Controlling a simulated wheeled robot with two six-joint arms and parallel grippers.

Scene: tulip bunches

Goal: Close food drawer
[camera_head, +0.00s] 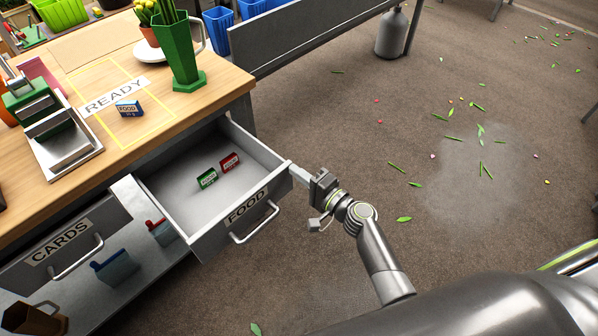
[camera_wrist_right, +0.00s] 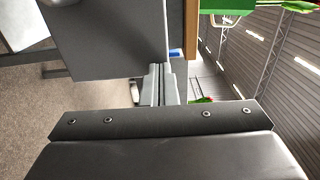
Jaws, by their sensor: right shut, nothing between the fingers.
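The grey food drawer (camera_head: 249,219), labelled FOOD with a bar handle (camera_head: 256,223), stands pulled out from the wooden-topped desk. A green packet (camera_head: 207,179) and a red packet (camera_head: 230,162) are inside it. My right gripper (camera_head: 299,173) is shut and empty, with its fingertips at the right upper corner of the drawer front. I cannot tell whether they touch. In the right wrist view, the closed fingers (camera_wrist_right: 160,85) point along a grey panel (camera_wrist_right: 105,40) that looks like the drawer. My left gripper is not in view.
The desk top carries a blue FOOD packet (camera_head: 129,108) in the yellow READY outline, a green vase (camera_head: 179,58) and a metal device (camera_head: 62,137). The CARDS drawer (camera_head: 66,247) is to the left. Open floor (camera_head: 400,120) with scattered leaves lies right.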

